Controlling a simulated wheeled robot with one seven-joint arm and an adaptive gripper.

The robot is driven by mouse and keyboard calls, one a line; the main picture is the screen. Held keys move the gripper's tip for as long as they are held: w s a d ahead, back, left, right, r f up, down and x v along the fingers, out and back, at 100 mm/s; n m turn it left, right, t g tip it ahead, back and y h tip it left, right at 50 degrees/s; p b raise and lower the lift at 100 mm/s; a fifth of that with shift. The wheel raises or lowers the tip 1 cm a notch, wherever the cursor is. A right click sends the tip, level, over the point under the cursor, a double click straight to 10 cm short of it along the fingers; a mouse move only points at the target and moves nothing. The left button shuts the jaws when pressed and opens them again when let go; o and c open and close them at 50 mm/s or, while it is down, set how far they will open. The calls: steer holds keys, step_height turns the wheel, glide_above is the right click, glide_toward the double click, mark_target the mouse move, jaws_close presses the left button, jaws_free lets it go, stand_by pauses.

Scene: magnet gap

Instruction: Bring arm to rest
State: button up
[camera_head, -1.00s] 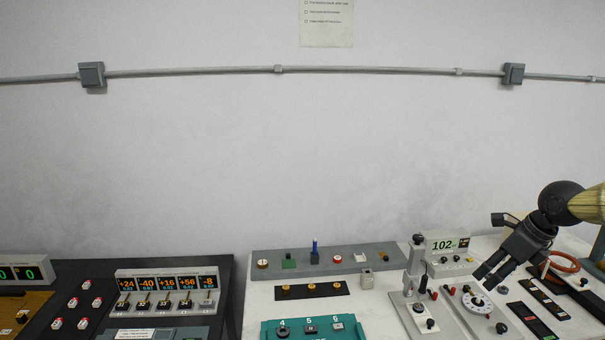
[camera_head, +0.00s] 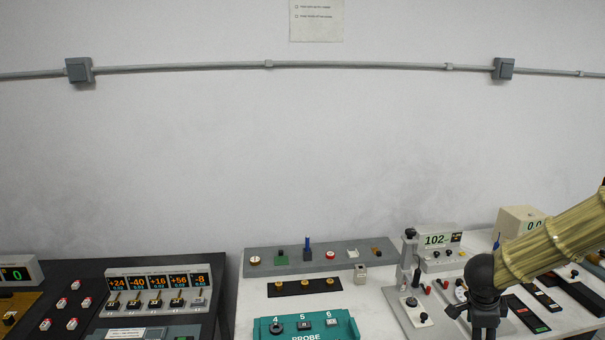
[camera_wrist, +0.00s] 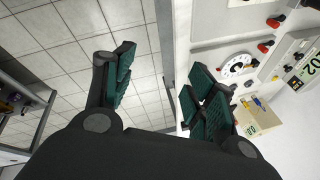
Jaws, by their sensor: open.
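My gripper (camera_wrist: 158,88) is open and empty in the wrist view, its green-padded fingers spread wide over the front edge of the white bench. Tiled floor shows below and between the fingers. In the head view my gripper (camera_head: 484,328) hangs down at the lower right, in front of the right part of the bench; its fingertips are cut off by the frame's bottom edge. My sleeved arm comes in from the right.
The white bench (camera_head: 375,315) holds a grey meter reading 102 (camera_head: 436,240), a grey strip of small parts (camera_head: 345,262) and a teal probe box (camera_head: 340,322). A black bench (camera_head: 90,285) with a display row (camera_head: 158,283) stands left. A white dial (camera_wrist: 237,66) lies beside my right finger.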

steer(key=s+a+f+n+b, duration=0.1)
steer(key=s+a+f+n, duration=0.3)
steer(key=f, duration=0.3)
steer(key=s+a+f+n, duration=0.3)
steer(key=a+f+n, duration=0.15)
steer(key=f, duration=0.35)
steer(key=s+a+f+n+b, duration=0.1)
steer(key=s+a+f+n, duration=0.3)
steer(key=f, duration=0.3)
steer(key=s+a+f+n+y, duration=0.1)
steer(key=s+a+f+n, duration=0.2)
steer(key=s, duration=0.3)
steer(key=s+a+f+n+g+y+b, duration=0.1)
steer(key=s+a+f+n, duration=0.2)
steer(key=s, duration=0.4)
steer(key=s+a+f+n+g+y, duration=0.1)
steer(key=s+a+f+n, duration=0.2)
steer(key=s+a+f, duration=0.2)
steer(key=shift+s+a+f+y+b, duration=0.3)
steer(key=shift+s+a+y, duration=0.15)
steer(key=shift+s, duration=0.75)
steer(key=shift+r, duration=0.1)
